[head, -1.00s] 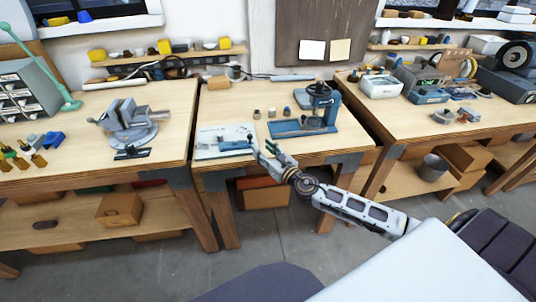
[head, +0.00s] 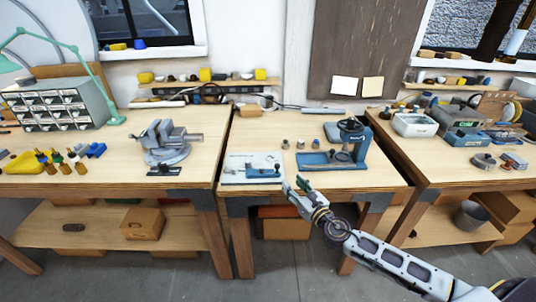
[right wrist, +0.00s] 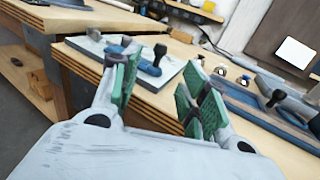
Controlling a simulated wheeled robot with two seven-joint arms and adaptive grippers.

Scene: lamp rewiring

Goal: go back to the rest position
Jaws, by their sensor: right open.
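My right gripper (head: 297,186) reaches in from the lower right in the head view, at the front edge of the middle bench (head: 308,178). In the right wrist view its two green-padded fingers (right wrist: 155,95) are apart with nothing between them. Beyond the fingers lies a pale board with a blue-handled tool (right wrist: 140,58), which also shows on the middle bench in the head view (head: 252,168). The gripper looks clear of the board. My left gripper is not in view.
A blue press-like fixture (head: 340,146) stands on the middle bench, right of the board. A vise (head: 170,143) sits on the left bench. A white bin (head: 414,124) and a grey bucket (head: 470,214) are at the right bench. The floor in front (head: 270,262) is clear.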

